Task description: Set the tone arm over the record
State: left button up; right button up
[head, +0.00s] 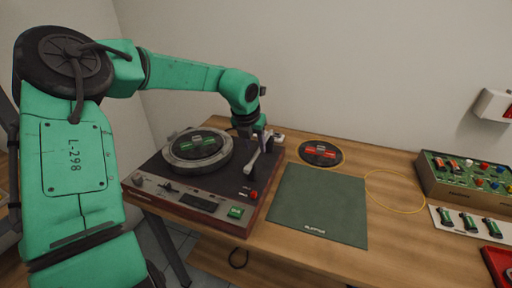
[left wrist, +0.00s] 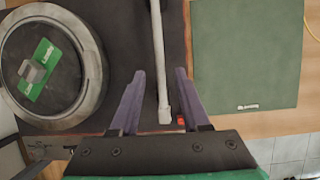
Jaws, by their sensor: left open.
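The turntable (head: 205,190) stands on the wooden bench, with a dark record (head: 184,148) with a green label on its round platter. The tone arm (head: 252,162) is a pale rod at the right side of the deck, beside the platter and not over it. My left gripper (head: 262,136) reaches down at the tone arm's rear part. In the left wrist view the open fingers (left wrist: 160,75) stand on either side of the tone arm (left wrist: 157,45), with a gap visible at each side. The record's green label (left wrist: 38,70) shows at the left there. My right gripper is not in view.
A green mat (head: 320,205) lies right of the turntable, with a red-labelled disc (head: 320,153) behind it and a yellow cord loop (head: 395,190) beside it. A green component box (head: 465,180) and a red tray (head: 498,262) stand at far right. A wall is behind.

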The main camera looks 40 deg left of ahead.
pick_arm(q)
jog(key=x, duration=0.2)
jog(key=shift+w+f, duration=0.15)
jog(key=shift+f, duration=0.1)
grip_shut()
dwell(1.2)
